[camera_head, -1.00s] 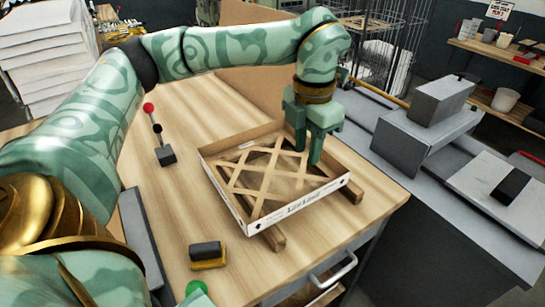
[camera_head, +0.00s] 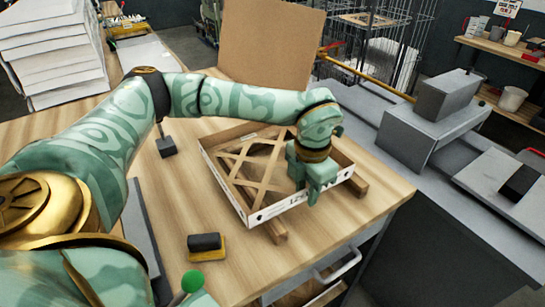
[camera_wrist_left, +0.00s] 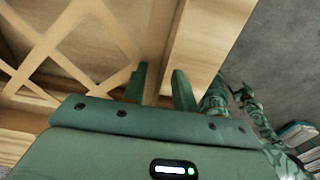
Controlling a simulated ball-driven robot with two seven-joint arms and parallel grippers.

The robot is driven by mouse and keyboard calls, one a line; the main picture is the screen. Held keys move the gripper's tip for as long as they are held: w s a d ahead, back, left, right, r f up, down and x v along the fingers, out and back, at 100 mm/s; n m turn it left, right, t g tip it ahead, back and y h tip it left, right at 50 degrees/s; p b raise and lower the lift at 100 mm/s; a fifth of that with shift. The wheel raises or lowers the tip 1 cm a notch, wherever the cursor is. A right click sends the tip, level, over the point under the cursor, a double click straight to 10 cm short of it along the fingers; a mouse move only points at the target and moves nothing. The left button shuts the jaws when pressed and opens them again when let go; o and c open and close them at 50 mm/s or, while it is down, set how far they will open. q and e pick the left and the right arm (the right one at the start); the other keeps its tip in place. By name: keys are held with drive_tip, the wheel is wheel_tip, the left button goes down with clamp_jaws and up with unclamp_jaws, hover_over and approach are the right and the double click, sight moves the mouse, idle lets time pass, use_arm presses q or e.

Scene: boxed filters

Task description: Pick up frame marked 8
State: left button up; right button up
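The frame (camera_head: 262,211) is a shallow white-walled tray with a tan lattice inside, resting on wooden strips on the table. Its front wall carries dark print, and I cannot make out an 8. My left gripper (camera_head: 312,200) is low at the frame's near right wall and covers part of the print. In the left wrist view the two fingers (camera_wrist_left: 160,88) are apart, at a light wooden edge beside the lattice (camera_wrist_left: 75,35). I cannot tell whether they touch the wall.
A dark block with a yellow base (camera_head: 205,247) lies on the wooden table (camera_head: 150,215) in front. A green knob (camera_head: 192,281) is at the bottom. A brown board (camera_head: 270,45) stands behind. A grey machine (camera_head: 432,130) is to the right.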

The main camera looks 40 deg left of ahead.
use_arm(q)
clamp_jaws()
drive_tip(key=shift+r, duration=0.1)
